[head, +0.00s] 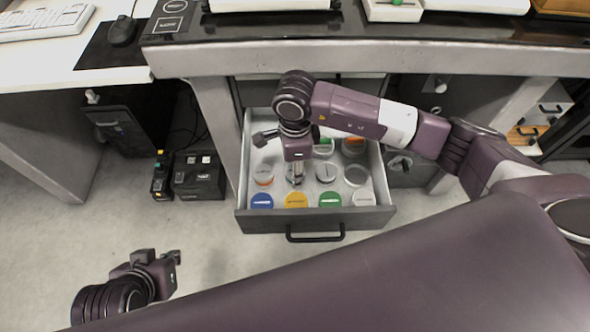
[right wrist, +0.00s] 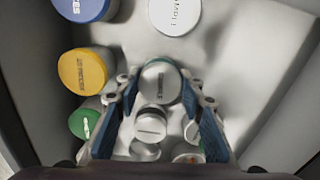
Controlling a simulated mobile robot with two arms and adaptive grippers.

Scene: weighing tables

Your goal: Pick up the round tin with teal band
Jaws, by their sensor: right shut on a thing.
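In the head view my right gripper (head: 296,178) points down into the open drawer (head: 262,222) and mostly hides the tin. I cannot tell whether the tin is clear of the drawer floor. My left gripper (head: 157,262) is open and empty above the floor at the lower left.
Several other tins stand close by in the drawer, including a blue-lidded one (head: 262,201), a yellow-lidded one (head: 296,201), a green-lidded one (head: 330,199) and a white-lidded one (head: 364,198). The table edge (head: 400,62) overhangs the drawer's back. Black boxes (head: 199,175) stand on the floor to the left.

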